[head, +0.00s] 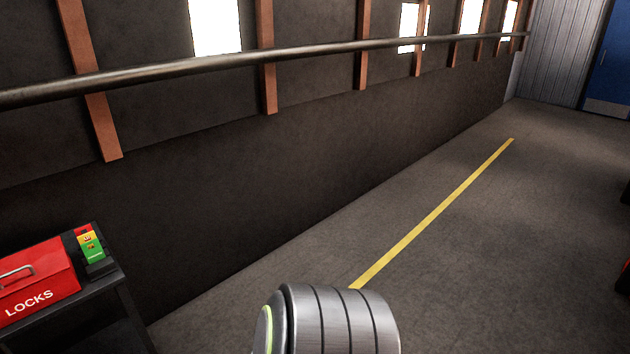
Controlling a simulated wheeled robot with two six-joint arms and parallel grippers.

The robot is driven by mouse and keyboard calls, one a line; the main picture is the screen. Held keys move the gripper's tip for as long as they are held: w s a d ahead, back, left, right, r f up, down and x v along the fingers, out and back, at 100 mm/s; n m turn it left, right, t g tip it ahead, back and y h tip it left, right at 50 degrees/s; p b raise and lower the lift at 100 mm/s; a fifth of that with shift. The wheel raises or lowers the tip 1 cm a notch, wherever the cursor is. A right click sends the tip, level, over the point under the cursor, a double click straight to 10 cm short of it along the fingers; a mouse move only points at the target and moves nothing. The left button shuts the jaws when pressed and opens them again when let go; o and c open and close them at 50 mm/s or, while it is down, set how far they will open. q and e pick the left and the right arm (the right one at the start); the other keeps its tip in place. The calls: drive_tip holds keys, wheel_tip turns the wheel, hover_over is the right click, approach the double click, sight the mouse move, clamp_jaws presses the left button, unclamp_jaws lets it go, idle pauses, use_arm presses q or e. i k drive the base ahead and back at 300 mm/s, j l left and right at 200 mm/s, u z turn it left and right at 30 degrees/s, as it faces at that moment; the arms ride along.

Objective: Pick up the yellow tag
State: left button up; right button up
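A small holder (101,266) stands on a dark stand at the lower left of the head view. It bears a red, a yellow and a green tag, overlapping one another. The yellow tag (88,239) shows as a band between the red tag (82,230) and the green tag (91,250). The print on them is too small to read. Neither of my grippers is in view. A ribbed grey link of mine fills the bottom middle.
A red box marked LOCKS (40,283) with a handle sits left of the holder on the dark stand (117,284). A wall with a long pipe (330,47) runs behind. The floor around the yellow line (435,212) is clear. Dark and red things are cut off at the right edge.

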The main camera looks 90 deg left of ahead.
sight(81, 239)
drive_tip(key=u, duration=2.3)
drive_tip(key=j+u, duration=0.1)
drive_tip(key=u, duration=0.35)
drive_tip(key=j+u, duration=0.1)
drive_tip(key=u, duration=0.35)
drive_tip(key=j+u, duration=0.1)
drive_tip(key=u, duration=0.35)
drive_tip(key=j+u, duration=0.35)
drive_tip(key=j, duration=0.25)
